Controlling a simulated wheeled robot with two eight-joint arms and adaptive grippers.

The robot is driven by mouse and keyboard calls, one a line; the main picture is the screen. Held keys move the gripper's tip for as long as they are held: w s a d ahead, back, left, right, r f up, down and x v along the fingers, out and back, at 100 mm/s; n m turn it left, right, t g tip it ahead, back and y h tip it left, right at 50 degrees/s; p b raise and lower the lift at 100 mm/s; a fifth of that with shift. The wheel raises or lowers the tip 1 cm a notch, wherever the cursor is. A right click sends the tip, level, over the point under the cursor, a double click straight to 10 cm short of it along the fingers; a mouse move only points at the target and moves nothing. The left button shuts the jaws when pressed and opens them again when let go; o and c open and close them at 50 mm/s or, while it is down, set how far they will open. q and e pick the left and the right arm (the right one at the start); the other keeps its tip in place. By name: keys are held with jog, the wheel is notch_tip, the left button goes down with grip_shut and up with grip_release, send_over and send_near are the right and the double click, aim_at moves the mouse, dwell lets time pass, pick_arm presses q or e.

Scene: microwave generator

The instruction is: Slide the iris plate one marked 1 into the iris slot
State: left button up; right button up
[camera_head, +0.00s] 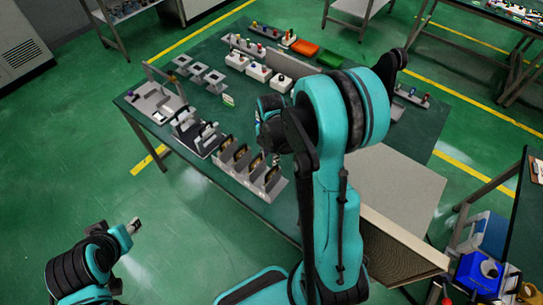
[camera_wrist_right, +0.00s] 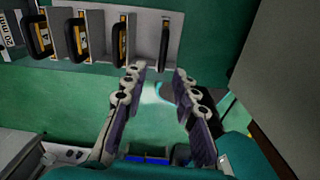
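A grey rack (camera_head: 278,186) holds several upright dark iris plates (camera_head: 240,153) near the table's front edge. In the right wrist view, the plates show black handles (camera_wrist_right: 120,42) and yellow labels along the top; I cannot clearly read which is marked 1. My right gripper (camera_wrist_right: 160,72) is open and empty. Its fingertips are just below the rack's rightmost handle (camera_wrist_right: 165,45), apart from it in the picture. In the head view my right arm hides most of this gripper. My left gripper (camera_head: 135,226) is off the table at lower left; its finger opening is unclear. I cannot identify the iris slot with certainty.
A dark-based fixture (camera_head: 196,134) stands left of the rack, beside a grey stand (camera_head: 157,100). White blocks (camera_head: 258,72), an orange tray (camera_head: 305,47) and a green tray (camera_head: 330,58) sit farther back. A large grey panel (camera_head: 395,185) lies right of my right arm.

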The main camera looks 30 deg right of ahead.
aim_at(271, 171)
jog(key=shift+d+f+n, duration=0.2)
jog(key=shift+f+n, duration=0.4)
jog(key=shift+f, duration=0.3)
notch_tip(271, 171, down, 9)
jog(key=b, duration=0.7)
jog(key=shift+f+b, duration=0.15)
jog(key=shift+b, duration=0.25)
grip_shut()
jog(key=shift+r, duration=0.2)
notch_tip(271, 171, up, 11)
jog(key=p, duration=0.8)
jog(key=shift+r, duration=0.2)
dwell(0.6)
jog(key=shift+f, duration=0.1)
